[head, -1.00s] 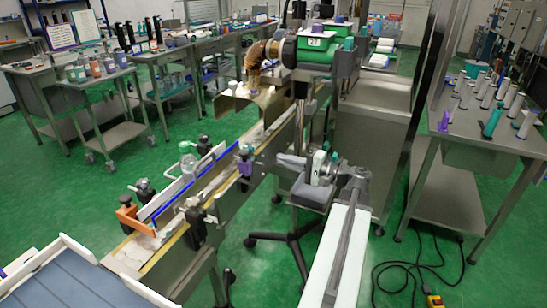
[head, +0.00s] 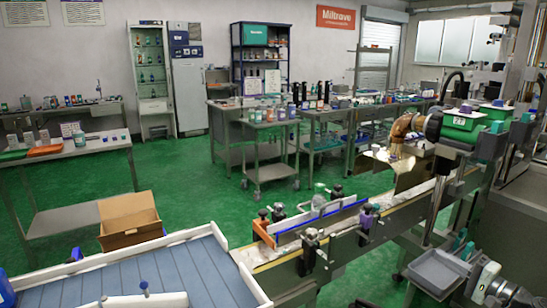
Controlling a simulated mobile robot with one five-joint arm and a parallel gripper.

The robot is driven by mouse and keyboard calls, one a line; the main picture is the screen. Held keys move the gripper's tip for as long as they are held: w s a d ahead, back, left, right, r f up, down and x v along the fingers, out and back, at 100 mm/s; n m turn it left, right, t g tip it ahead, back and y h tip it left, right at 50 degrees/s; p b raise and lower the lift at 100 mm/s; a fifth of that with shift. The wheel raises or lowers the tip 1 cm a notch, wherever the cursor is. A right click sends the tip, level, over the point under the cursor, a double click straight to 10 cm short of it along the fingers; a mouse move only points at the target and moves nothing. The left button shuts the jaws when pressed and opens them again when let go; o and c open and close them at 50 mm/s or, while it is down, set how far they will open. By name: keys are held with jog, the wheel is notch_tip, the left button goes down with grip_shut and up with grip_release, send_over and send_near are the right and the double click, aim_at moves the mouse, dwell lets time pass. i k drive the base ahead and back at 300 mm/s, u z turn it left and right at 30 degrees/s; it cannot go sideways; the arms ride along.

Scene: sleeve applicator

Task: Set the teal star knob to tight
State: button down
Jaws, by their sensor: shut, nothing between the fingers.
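Small teal parts (head: 465,246) show beside the grey tray at the lower right of the head view. Another teal part (head: 497,127) is on the green-bodied machine head (head: 462,126) above. I cannot tell which of these is the star knob, nor read its setting or any tight mark. My gripper (head: 478,272) is at the lower right, close to the grey tray and the lower teal parts. It is shut and seen only in part. Its fingertips are small and hard to separate from the parts behind, so I cannot tell whether it touches anything.
The conveyor (head: 395,215) runs diagonally, with clamps and a blue-edged guide rail (head: 318,218). The grey tray (head: 437,277) is close to my gripper. A slatted table (head: 190,270) and cardboard box (head: 128,218) are at lower left. Green floor is open beyond.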

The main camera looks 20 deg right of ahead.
aim_at(376, 206)
jog(key=k, duration=0.95)
